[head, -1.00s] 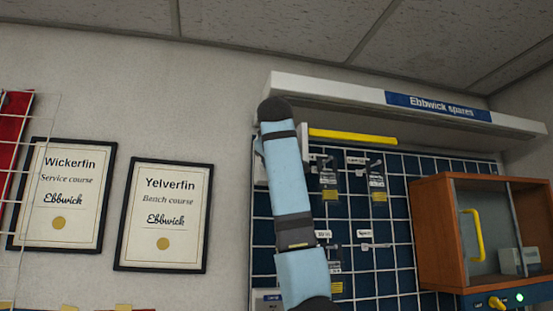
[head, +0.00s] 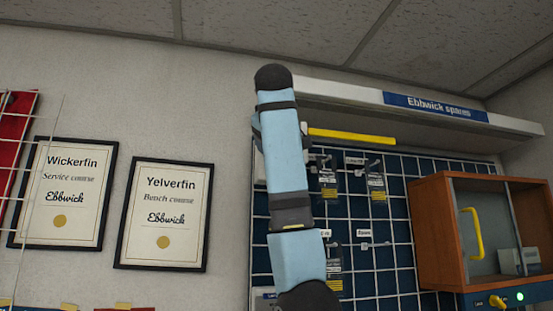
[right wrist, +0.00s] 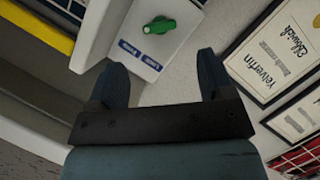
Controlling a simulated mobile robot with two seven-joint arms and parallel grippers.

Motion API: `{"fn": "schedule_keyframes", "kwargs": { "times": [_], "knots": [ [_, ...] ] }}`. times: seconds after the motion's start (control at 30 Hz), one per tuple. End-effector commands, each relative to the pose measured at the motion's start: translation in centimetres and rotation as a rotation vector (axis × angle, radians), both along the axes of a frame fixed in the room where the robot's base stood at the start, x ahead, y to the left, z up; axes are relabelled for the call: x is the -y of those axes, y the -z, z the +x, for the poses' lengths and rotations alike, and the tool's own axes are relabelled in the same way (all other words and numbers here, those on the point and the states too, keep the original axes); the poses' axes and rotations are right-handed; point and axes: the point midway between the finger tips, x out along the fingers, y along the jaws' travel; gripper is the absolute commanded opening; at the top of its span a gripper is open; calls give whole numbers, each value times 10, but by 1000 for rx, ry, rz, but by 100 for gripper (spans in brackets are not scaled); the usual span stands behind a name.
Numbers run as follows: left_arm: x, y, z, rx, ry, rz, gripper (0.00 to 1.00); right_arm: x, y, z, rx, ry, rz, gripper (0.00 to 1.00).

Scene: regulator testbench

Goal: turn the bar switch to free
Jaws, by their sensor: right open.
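A green bar switch (right wrist: 160,25) sits on the face of a white box (right wrist: 172,48) near the top of the right wrist view. In the head view my right arm covers most of the white box, and the switch and fingers are hidden. My left gripper is in neither view.
A white shelf (head: 330,98) with a yellow strip (head: 352,136) is above a blue wire-grid panel (head: 400,250). A wooden glass-fronted cabinet (head: 432,240) stands right, with a yellow knob (head: 497,302) below. Framed certificates (head: 165,215) hang left.

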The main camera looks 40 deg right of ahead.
Motion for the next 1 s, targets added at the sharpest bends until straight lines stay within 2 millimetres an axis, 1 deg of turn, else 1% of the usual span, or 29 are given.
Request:
{"fn": "schedule_keyframes", "kwargs": {
  "times": [0.03,0.1,0.3,0.5,1.0],
  "knots": [
    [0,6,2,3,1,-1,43,-8,-1,-8,4,-2,-1,74],
    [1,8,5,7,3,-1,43,-18,-5,-17,2,-2,-2,74],
    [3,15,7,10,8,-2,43,-36,-12,-35,0,-1,0,74],
    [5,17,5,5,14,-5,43,-40,-16,-40,-2,0,0,74],
    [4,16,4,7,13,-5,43,-40,-16,-40,-2,0,0,74]
  ]
}}
